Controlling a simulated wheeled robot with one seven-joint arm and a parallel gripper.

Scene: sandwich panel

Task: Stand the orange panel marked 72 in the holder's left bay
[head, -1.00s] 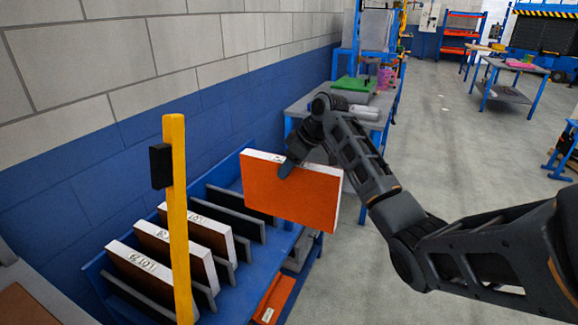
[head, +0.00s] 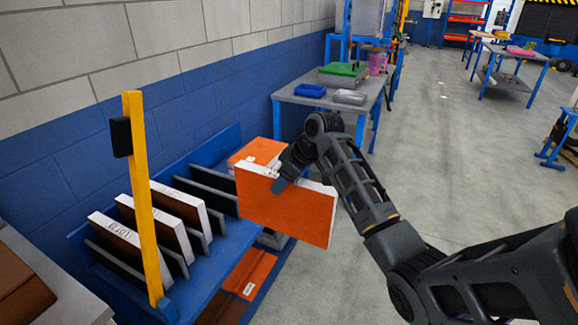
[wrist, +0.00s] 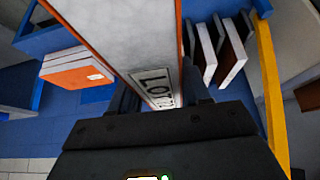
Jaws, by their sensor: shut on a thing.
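My gripper (head: 283,178) is shut on the top edge of an orange panel (head: 300,212). The panel hangs upright and slightly tilted, in front of the blue rack's right end in the head view. In the wrist view its white edge (wrist: 125,42) runs between my fingers (wrist: 160,98) and bears a dark-framed label reading "LOT"; a number is not legible. The holder looks to be the blue rack (head: 200,262) with dark upright dividers (head: 205,197). Three brown panels with white edges (head: 150,228) stand in its left part; the slots among the right dividers look empty.
A yellow post (head: 146,205) with a black box rises at the rack's front. Another orange panel (head: 255,151) lies behind the held one, and one more (head: 250,272) lies on the lower shelf. A grey bench (head: 330,100) stands beyond.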

